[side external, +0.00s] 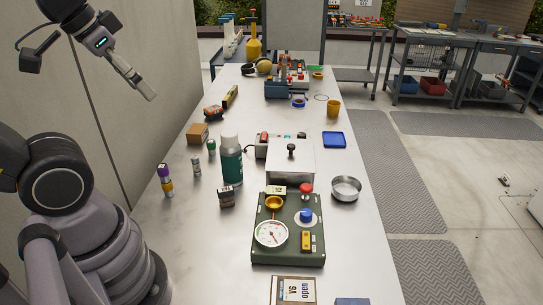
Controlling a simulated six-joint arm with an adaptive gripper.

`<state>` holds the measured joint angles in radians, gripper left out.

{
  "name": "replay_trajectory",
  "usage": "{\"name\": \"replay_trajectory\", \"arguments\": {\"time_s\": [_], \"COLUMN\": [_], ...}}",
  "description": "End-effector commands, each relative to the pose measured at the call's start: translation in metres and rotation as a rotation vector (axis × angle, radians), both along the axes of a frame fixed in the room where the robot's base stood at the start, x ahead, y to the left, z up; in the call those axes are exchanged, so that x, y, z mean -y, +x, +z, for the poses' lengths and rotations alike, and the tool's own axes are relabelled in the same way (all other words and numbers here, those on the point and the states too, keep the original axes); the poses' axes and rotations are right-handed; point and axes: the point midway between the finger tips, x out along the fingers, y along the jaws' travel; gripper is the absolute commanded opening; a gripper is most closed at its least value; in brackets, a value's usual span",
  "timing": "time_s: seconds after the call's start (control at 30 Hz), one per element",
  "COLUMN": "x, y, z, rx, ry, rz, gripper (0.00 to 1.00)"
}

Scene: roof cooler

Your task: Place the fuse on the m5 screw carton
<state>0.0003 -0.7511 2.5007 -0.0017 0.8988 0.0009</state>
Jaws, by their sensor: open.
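My gripper (146,90) is open and empty, raised high at the upper left, well above and apart from the table things. A small grey cylinder (196,167), which looks like the fuse, stands upright on the left part of the table. A small dark box with a pale printed label (227,197) stands to its lower right and may be the m5 screw carton; its print is too small to read. A plain brown carton (197,133) lies farther back, and I cannot rule it out as the screw carton.
A tall green spray can (231,162) stands between the cylinder and a lidded metal box (291,160). A green gauge panel (259,255) is near the front. A purple-and-yellow stack (166,181) and a green-capped piece (211,147) flank the cylinder. The right table edge is mostly clear.

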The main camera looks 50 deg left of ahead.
Motion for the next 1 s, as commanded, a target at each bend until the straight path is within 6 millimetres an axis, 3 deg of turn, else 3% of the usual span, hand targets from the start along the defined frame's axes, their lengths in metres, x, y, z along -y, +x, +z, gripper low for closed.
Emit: {"name": "replay_trajectory", "arguments": {"time_s": [0.17,0.27,0.57,0.87,1.0], "x": [-0.006,-0.022,-0.103,-0.176,-0.198], "y": [0.003,0.008,0.031,0.081,0.113], "z": [-0.006,-0.020,-0.067,-0.113,-0.151], "rx": [-0.062,-0.202,-0.812,-1.283,-1.414], "ry": [0.034,0.116,0.546,1.048,1.291], "rz": [0.004,0.009,-0.029,-0.218,-0.377], "gripper": [0.58,0.58,0.58,0.58,0.58]}}
